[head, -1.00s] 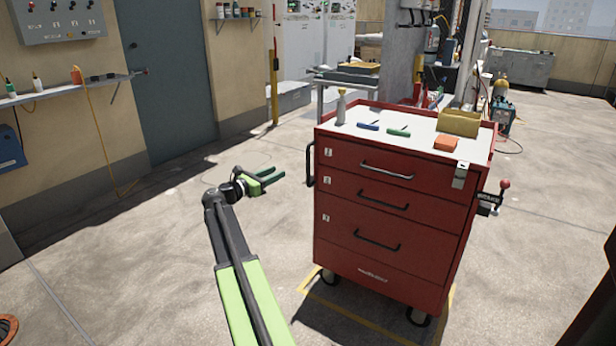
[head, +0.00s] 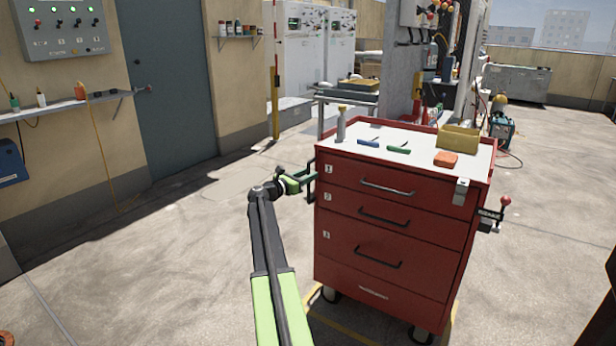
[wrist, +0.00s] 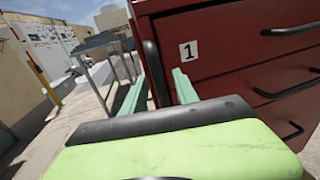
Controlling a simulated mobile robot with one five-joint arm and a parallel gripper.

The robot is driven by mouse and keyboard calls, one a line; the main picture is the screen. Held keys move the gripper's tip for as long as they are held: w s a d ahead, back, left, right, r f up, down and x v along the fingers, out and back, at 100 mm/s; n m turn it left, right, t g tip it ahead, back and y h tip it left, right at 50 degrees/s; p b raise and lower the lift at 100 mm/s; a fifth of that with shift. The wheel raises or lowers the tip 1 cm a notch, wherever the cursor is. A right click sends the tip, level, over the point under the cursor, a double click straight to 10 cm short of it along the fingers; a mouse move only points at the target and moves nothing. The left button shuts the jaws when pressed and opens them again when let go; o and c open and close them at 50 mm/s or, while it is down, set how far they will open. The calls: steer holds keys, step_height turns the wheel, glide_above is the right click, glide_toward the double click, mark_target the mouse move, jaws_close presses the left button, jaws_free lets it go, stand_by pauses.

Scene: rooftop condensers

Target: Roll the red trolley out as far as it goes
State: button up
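The red trolley (head: 385,235) stands in front of me, with numbered drawers and a pale top. Its black side handle (wrist: 152,72) is upright on the left side and shows between my fingers in the wrist view. My gripper (head: 303,181) is at the trolley's left side, level with the top drawers. In the wrist view my gripper (wrist: 160,92) has its green fingers apart, one on each side of the handle, with gaps showing. In the head view the handle is partly covered by the gripper.
A brake lever with a red knob (head: 504,202) sticks out at the trolley's right. A bottle (head: 341,123), pens, an orange block (head: 446,159) and a yellow bin (head: 458,138) sit on top. Floor at left is clear. A grey table (head: 347,97) stands behind.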

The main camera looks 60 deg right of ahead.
steer(key=shift+s+d, duration=0.1)
steer(key=shift+d, duration=0.15)
steer(key=shift+c, duration=0.2)
jaws_close()
stand_by(1.1)
